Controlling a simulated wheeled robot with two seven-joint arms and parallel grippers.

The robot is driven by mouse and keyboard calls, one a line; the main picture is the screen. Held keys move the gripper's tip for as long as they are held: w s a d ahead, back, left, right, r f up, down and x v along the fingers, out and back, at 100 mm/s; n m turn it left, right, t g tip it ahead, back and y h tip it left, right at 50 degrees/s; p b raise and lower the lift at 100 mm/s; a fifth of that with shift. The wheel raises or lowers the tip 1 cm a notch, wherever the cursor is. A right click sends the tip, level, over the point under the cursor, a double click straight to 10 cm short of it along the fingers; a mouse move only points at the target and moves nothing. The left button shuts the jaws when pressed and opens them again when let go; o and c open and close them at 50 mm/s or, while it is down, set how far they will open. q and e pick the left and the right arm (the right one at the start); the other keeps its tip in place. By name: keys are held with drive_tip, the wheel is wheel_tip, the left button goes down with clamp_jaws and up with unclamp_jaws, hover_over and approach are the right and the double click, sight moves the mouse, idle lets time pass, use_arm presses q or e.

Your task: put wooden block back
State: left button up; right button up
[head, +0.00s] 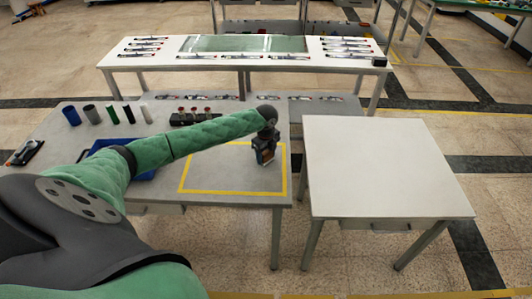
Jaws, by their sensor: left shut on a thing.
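My left gripper (265,160) points down over the right part of the yellow-outlined area (205,190) on the grey table (60,135). It is shut on a small wooden block (268,156), of which only a brownish bit shows between the dark fingers. The rest of the block is hidden by the gripper. I cannot tell whether the block touches the table top. My right gripper is not in view.
A blue tray (146,175) lies partly hidden behind my left arm. Several upright cylinders (91,114), a black rack with red-topped items (193,116) and a dark tool (27,152) stand or lie on the grey table. A bare white table (385,165) is at right, across a gap.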

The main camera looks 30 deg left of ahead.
use_arm(q)
drive_tip(key=shift+f, duration=0.15)
drive_tip(key=o, duration=1)
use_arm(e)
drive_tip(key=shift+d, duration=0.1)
use_arm(q)
drive_tip(key=shift+r, duration=0.55)
wheel_tip(320, 180, up, 10)
drive_tip(key=b, duration=0.3)
drive_tip(key=shift+b, duration=0.3)
drive_tip(key=shift+r, duration=0.6)
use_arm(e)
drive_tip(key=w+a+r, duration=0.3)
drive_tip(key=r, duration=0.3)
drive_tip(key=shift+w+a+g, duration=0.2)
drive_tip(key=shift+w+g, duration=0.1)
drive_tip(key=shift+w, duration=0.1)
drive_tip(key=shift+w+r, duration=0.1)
